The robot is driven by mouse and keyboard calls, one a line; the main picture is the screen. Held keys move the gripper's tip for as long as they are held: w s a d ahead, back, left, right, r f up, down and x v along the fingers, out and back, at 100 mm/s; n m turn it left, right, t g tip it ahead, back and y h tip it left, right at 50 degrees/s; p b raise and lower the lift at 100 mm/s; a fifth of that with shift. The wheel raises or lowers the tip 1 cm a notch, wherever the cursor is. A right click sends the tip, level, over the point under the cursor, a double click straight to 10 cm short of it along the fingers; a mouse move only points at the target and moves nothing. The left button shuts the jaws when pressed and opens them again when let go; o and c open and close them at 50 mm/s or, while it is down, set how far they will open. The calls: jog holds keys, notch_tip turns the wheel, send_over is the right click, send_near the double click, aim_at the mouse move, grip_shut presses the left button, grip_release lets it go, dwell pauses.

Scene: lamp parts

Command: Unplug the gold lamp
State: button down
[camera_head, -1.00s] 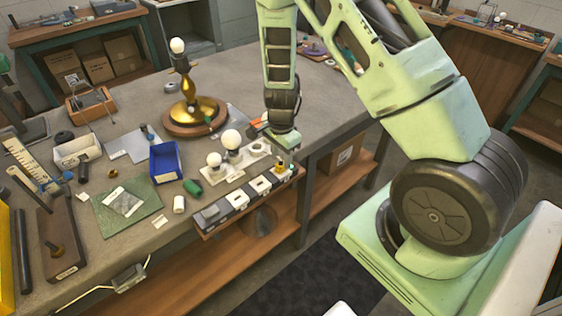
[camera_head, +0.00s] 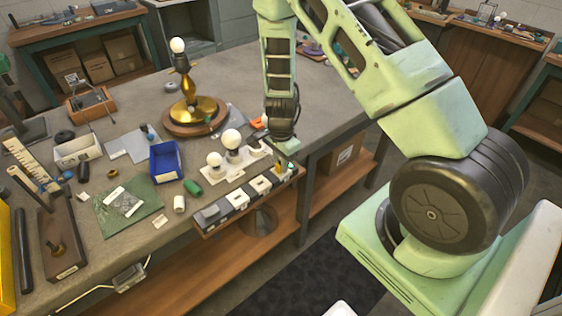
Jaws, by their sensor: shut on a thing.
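The gold lamp (camera_head: 188,90) stands upright on a round wooden base (camera_head: 190,122) on the bench, with a white bulb at its top. A power strip (camera_head: 236,200) with white sockets runs along the bench's front edge. My gripper (camera_head: 284,162) points down at the right end of the strip. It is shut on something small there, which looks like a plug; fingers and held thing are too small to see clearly. I cannot tell whether the plug is seated in the socket. The lamp's cord cannot be traced.
Two white bulbs (camera_head: 231,139) sit on a pale holder just behind the strip, close to my gripper's left. A blue bin (camera_head: 165,163), a green mat (camera_head: 127,206) and small parts lie farther left. The bench behind my arm is mostly clear.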

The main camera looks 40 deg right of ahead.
jog(key=shift+r+p, duration=0.7)
jog(key=shift+r, duration=0.05)
dwell(0.8)
jog(key=shift+r+p, duration=2.05)
jog(key=shift+r, duration=0.35)
